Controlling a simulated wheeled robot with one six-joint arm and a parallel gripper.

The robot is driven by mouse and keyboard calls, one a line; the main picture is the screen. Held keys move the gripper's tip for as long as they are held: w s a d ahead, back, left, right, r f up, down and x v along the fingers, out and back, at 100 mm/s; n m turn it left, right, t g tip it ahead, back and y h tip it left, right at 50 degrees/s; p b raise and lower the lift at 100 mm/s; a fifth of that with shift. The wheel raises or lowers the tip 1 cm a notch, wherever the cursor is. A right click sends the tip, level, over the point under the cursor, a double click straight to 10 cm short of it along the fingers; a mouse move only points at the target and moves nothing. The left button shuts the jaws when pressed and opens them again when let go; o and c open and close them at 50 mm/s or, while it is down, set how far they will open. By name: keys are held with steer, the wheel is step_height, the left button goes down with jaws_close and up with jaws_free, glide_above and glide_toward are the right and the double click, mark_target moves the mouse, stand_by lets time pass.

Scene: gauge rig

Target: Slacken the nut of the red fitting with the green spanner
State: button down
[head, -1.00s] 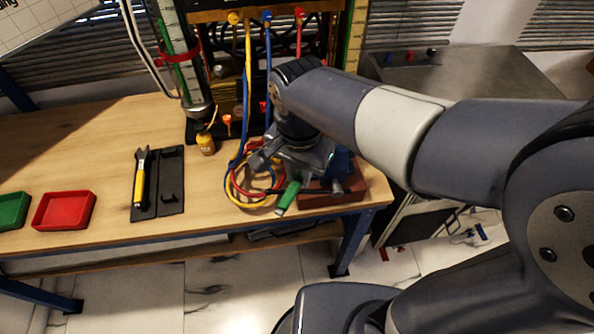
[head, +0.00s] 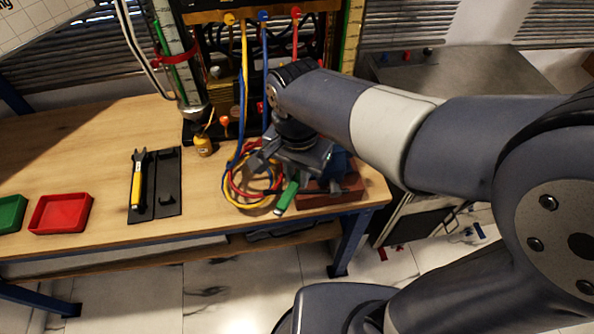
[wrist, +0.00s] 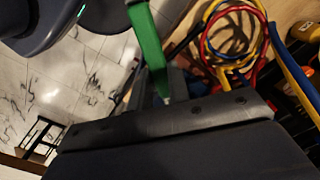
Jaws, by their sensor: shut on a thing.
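The green spanner (head: 287,197) is in my gripper (head: 280,165) at the right end of the bench. Its green handle points toward the bench's front edge. In the wrist view the green spanner (wrist: 146,38) runs up from the gripper's dark body. My gripper is shut on it.
Red, blue and yellow hoses (head: 240,185) lie coiled just left of my gripper. A yellow-handled spanner (head: 137,180) lies by a black holder (head: 168,190). A red tray (head: 62,228) and a green tray (head: 10,228) stand at left.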

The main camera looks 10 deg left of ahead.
steer(key=shift+w, duration=0.15)
steer(key=shift+w+d, duration=0.2)
steer(key=shift+w, duration=0.3)
steer(key=shift+w+d, duration=0.2)
steer(key=shift+w, duration=0.25)
steer(key=shift+w+d+p, duration=0.2)
steer(key=shift+w+p, duration=0.1)
steer(key=shift+w, duration=0.2)
steer(key=shift+w+d+p, duration=0.15)
steer(key=shift+w+p, duration=0.15)
steer(key=shift+w, duration=0.15)
stand_by(1.1)
steer(key=c, duration=1.9)
jaws_free()
jaws_close()
